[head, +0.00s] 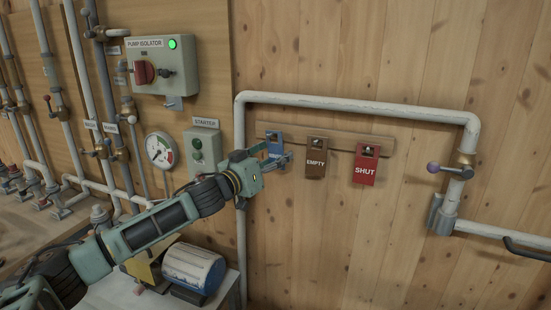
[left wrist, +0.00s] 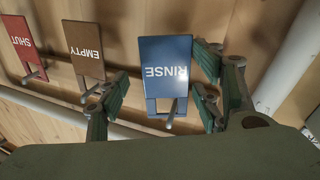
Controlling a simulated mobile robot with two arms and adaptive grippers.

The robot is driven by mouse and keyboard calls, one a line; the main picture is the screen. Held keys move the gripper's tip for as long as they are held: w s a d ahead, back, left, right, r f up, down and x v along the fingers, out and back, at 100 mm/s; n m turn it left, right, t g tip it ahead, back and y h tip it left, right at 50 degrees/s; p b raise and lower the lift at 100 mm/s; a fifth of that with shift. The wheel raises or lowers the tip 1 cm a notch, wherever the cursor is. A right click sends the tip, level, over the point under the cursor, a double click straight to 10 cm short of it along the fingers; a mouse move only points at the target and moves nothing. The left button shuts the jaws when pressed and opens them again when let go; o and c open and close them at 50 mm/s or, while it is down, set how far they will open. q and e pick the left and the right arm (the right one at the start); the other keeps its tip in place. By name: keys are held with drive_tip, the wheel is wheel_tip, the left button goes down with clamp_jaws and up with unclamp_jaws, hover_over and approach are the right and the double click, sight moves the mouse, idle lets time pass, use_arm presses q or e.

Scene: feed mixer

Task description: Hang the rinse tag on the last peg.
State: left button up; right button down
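The blue rinse tag (left wrist: 165,66) hangs at the left end of a wooden peg rail (head: 327,138), its peg showing through the tag's opening. In the head view the blue tag (head: 275,142) is partly covered by my left gripper (head: 279,158). In the left wrist view the tag appears upside down between the two spread fingers of my left gripper (left wrist: 160,95). A gap shows on its left side; the right finger is close to its edge, and contact there is unclear. The brown EMPTY tag (head: 316,158) and red SHUT tag (head: 366,169) hang on pegs to the right. My right gripper is out of view.
A white pipe (head: 350,106) runs above the rail and down its left side. A valve with a purple-knobbed handle (head: 450,169) is at the right. A starter box (head: 203,152), gauge (head: 160,150) and pump isolator (head: 162,66) are to the left. A motor (head: 194,267) stands below.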

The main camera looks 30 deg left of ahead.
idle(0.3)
use_arm(q)
drive_tip(key=shift+s+a+f, duration=0.15)
drive_tip(key=shift+s, duration=0.4)
drive_tip(key=shift+s+a+f, duration=0.1)
drive_tip(key=shift+s+a, duration=0.15)
drive_tip(key=shift+s, duration=1.55)
drive_tip(key=shift+s+a+r, duration=0.1)
drive_tip(key=shift+s+a, duration=0.2)
drive_tip(key=shift+s, duration=1.55)
drive_tip(key=shift+s+a+f, duration=0.1)
drive_tip(key=shift+s+a, duration=0.15)
drive_tip(key=shift+s, duration=1.55)
